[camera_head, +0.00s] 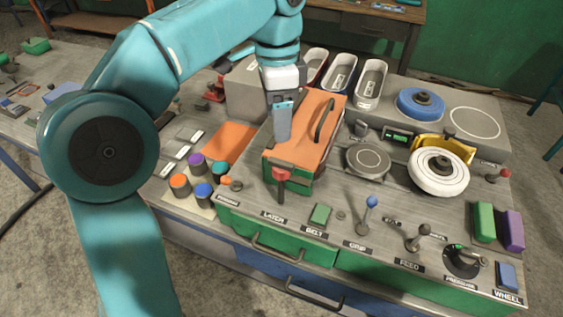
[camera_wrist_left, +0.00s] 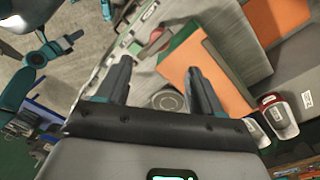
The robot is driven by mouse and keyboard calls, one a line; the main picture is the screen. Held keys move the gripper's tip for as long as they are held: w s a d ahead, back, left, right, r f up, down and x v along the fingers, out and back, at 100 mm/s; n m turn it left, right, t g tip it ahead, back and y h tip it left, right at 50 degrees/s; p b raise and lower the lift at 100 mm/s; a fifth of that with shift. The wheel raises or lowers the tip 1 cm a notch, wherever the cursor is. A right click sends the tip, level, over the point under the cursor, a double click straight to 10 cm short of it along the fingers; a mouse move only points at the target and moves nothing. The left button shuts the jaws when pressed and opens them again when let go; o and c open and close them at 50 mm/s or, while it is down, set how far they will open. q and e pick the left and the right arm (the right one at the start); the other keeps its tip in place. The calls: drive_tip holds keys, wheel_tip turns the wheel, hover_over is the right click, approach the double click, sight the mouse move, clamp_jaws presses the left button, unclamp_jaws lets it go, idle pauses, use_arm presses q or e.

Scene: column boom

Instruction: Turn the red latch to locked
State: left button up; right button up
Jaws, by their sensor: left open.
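The red latch (camera_head: 281,175) stands at the front end of a green box with an orange lid (camera_head: 308,125), behind the LATCH label. Its red grip is on top, with a short stem below it. My left gripper (camera_head: 282,133) points down over the left part of the orange lid, behind the latch and apart from it. In the left wrist view my left gripper (camera_wrist_left: 161,88) is open, with nothing between its fingers. A red part, seemingly the latch (camera_wrist_left: 155,40), shows beyond the fingers beside the green box edge. My right gripper is not in view.
A dark handle (camera_head: 324,118) rises from the lid. A green block (camera_head: 320,215), a blue-knobbed lever (camera_head: 371,203) and a white wheel (camera_head: 438,172) stand to the right. Several coloured knobs (camera_head: 203,191) stand left of the latch. A grey box (camera_head: 245,92) stands behind.

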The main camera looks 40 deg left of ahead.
sight(280, 161)
use_arm(q)
drive_tip(key=f, duration=0.7)
drive_tip(key=f+b, duration=0.1)
drive_tip(key=f, duration=0.2)
drive_tip(key=shift+s+d+f, duration=0.25)
drive_tip(key=shift+f, duration=0.4)
drive_tip(key=shift+w+f, duration=0.15)
drive_tip(key=shift+f, duration=0.1)
drive_tip(key=c, duration=1.1)
